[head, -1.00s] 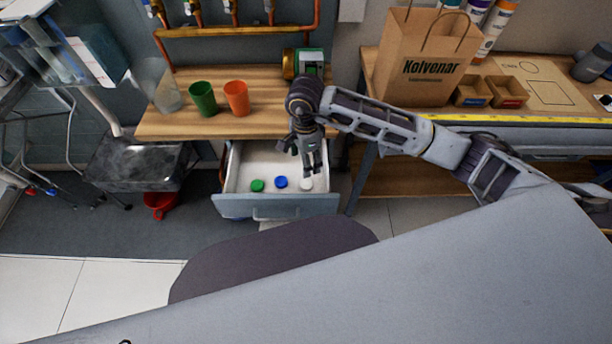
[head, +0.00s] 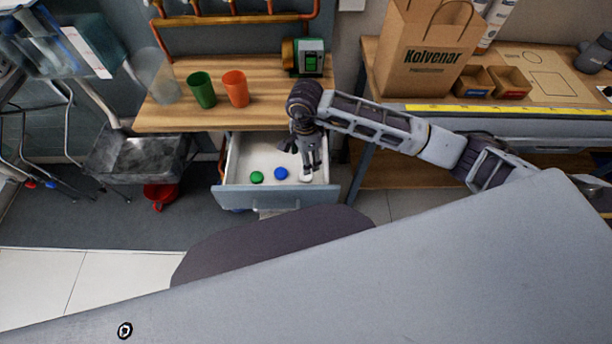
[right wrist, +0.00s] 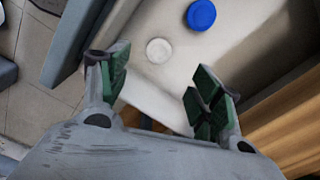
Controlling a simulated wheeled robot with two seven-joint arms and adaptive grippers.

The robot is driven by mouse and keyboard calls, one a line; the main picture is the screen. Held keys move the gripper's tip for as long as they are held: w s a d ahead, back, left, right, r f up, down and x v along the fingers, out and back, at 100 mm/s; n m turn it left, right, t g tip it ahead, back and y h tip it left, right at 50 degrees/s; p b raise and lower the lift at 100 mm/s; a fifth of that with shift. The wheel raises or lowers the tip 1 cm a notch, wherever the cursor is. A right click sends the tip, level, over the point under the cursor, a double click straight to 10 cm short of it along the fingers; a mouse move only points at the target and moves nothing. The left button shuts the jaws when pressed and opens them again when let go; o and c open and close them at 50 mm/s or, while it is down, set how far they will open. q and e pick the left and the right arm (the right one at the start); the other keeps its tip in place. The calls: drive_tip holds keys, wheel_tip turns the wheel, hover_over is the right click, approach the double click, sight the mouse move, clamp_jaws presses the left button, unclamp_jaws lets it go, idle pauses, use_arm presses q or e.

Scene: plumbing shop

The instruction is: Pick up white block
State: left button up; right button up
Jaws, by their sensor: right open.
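The white block (right wrist: 159,50) is a small round disc on the floor of the open drawer (head: 232,165). In the head view the white block (head: 306,179) is mostly hidden by the fingertips of my right gripper (head: 309,169). In the right wrist view my right gripper (right wrist: 160,85) is open and empty, its green-padded fingers apart. There the white block appears just beyond the gap between the fingertips, clear of both pads. I cannot tell the exact height above it. My left gripper is not in view.
A blue disc (head: 281,173) and a green disc (head: 257,177) lie left of the white block in the drawer. The drawer front (head: 262,198) and side walls stand close around. Above is a wooden counter (head: 220,118) with a green cup (head: 202,90) and an orange cup (head: 236,88).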

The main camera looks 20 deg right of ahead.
drive_tip(key=shift+f, duration=2.15)
drive_tip(key=shift+f, duration=0.1)
drive_tip(key=shift+d+f, duration=0.1)
drive_tip(key=shift+f, duration=2.4)
drive_tip(key=c, duration=1.1)
wheel_tip(320, 180, up, 10)
